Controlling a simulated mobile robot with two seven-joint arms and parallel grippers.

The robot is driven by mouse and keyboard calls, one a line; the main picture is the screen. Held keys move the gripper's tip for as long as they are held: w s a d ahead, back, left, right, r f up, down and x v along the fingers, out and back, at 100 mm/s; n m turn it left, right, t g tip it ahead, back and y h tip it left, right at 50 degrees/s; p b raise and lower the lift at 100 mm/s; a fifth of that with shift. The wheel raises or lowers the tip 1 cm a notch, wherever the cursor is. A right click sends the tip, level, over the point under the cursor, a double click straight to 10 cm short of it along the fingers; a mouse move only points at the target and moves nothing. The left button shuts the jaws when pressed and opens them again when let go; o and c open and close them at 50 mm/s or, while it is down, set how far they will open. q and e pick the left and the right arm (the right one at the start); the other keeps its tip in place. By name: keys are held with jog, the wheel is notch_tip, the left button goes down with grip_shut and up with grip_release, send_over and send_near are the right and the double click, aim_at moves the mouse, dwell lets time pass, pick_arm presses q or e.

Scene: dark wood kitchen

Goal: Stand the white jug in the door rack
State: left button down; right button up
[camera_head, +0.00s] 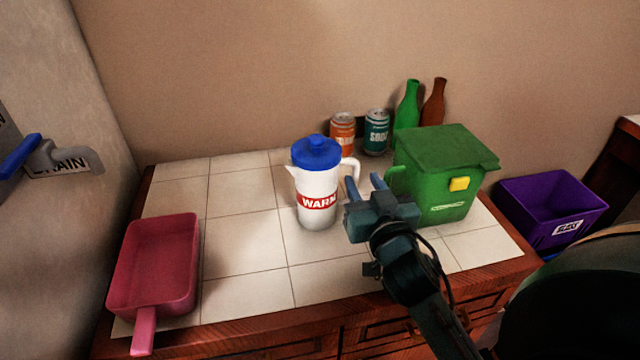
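The white jug (318,188) stands upright on the tiled counter. It has a blue lid (316,152), a red band with partly visible lettering, and a handle (355,168) on its right side. My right gripper (364,184) is just right of the jug, by the lower part of the handle. Its two fingers point away from me and are spread apart. I cannot tell whether a finger touches the handle; nothing is clearly held. My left gripper is not in view. No door rack shows in this view.
A green lidded bin (440,180) stands close right of my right gripper. Behind are an orange can (342,134), a teal can (376,132), a green bottle (408,105) and a brown bottle (434,103). A pink pan (155,268) lies left. A purple crate (555,210) is right. Tiles left of the jug are clear.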

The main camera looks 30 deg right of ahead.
aim_at(357, 173)
jog(key=shift+f+p+x, duration=0.15)
jog(key=shift+p+x, duration=0.05)
jog(key=shift+x, duration=1.15)
jog(key=shift+f+p+x, duration=0.2)
jog(key=shift+x, duration=1.2)
jog(key=shift+c, duration=0.3)
grip_shut()
jog(key=shift+r, duration=0.1)
